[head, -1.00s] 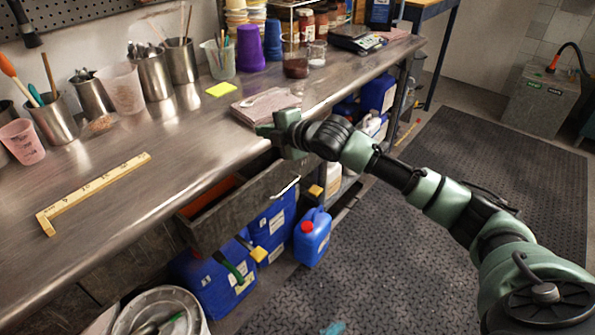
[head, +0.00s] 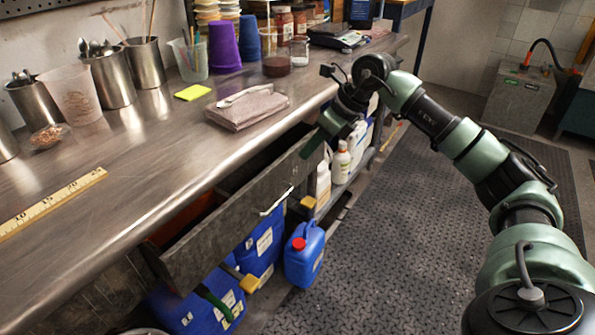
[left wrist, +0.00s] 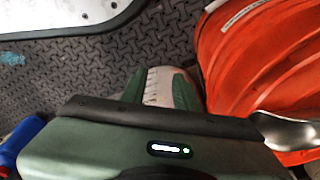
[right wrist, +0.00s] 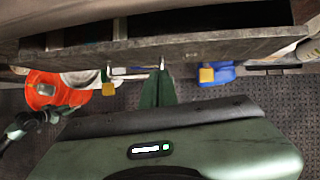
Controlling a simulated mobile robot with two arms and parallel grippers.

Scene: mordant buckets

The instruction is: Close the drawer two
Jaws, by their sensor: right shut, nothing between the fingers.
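One grey drawer (head: 225,225) under the steel bench is pulled out, with a pale bar handle (head: 277,200) on its front. No number shows on it. In the right wrist view its front (right wrist: 220,43) runs across the top. My right gripper (head: 312,146) is at the far end of the drawer front, fingers pointing down toward it. It is shut and empty; in the right wrist view its fingertips (right wrist: 158,75) appear close to the front, but contact is unclear. My left gripper (left wrist: 160,85) shows only in its wrist view, fingers apart around or before a whitish marked thing.
A folded cloth (head: 247,107) lies on the bench (head: 140,150) above the drawer. Blue jugs (head: 304,255) and white bottles (head: 341,162) stand below. An orange bucket (left wrist: 265,65) is beside my left gripper. The mat (head: 400,240) is largely clear floor.

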